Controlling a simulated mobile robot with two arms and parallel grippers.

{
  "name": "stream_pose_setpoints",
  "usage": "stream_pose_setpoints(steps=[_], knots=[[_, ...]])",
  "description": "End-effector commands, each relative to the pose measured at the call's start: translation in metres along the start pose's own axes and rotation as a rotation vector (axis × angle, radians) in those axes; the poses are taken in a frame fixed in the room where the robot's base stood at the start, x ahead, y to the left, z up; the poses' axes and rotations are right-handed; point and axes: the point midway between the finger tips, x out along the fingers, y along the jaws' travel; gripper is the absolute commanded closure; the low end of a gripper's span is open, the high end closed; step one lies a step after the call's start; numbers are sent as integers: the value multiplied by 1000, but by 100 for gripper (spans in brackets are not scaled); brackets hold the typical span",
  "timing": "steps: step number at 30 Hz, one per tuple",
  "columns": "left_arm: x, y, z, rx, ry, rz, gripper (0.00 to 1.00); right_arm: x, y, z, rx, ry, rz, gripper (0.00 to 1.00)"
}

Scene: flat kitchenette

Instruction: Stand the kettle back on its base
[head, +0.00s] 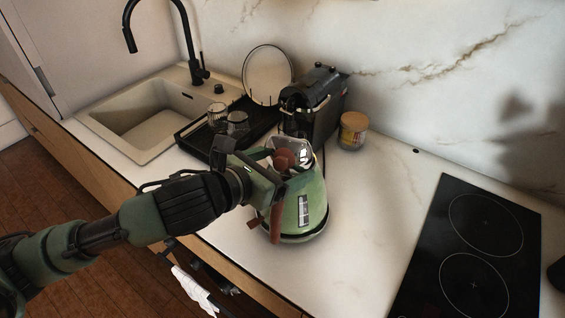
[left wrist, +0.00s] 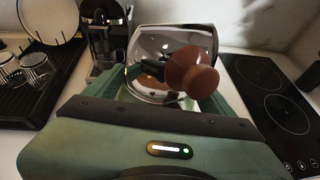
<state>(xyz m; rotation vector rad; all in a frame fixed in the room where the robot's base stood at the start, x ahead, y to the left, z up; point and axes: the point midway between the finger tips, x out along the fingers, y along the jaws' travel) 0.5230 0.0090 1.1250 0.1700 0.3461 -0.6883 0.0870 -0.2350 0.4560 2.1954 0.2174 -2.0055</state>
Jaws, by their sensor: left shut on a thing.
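The green kettle (head: 312,205) stands upright on the white counter, with a shiny lid and a brown knob (head: 283,159). The lid (left wrist: 172,50) and knob (left wrist: 192,75) also fill the middle of the left wrist view. My left gripper (head: 273,186) is shut on the kettle's brown handle (head: 276,222), on the kettle's near left side. A dark rim shows under the kettle (head: 290,239); I cannot tell whether this is the base or the kettle's own bottom edge. No separate base shows elsewhere. My right gripper is in neither view.
A coffee machine (head: 318,98) and a lidded jar (head: 353,130) stand behind the kettle. A black drying rack (head: 190,138) with glasses and a plate (head: 267,72) is beside the sink (head: 135,130). A black hob (head: 470,245) lies right; counter between is clear.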

Motion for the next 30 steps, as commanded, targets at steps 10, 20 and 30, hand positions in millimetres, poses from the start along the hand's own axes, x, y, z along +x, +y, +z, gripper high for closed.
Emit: stream_pose_setpoints(steps=[10,20,30], knots=[[1,0,0,4,-14,-1,89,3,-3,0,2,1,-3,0],[3,0,-4,2,-12,-1,8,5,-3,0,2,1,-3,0],[0,0,-12,-2,7,1,7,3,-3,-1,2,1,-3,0]])
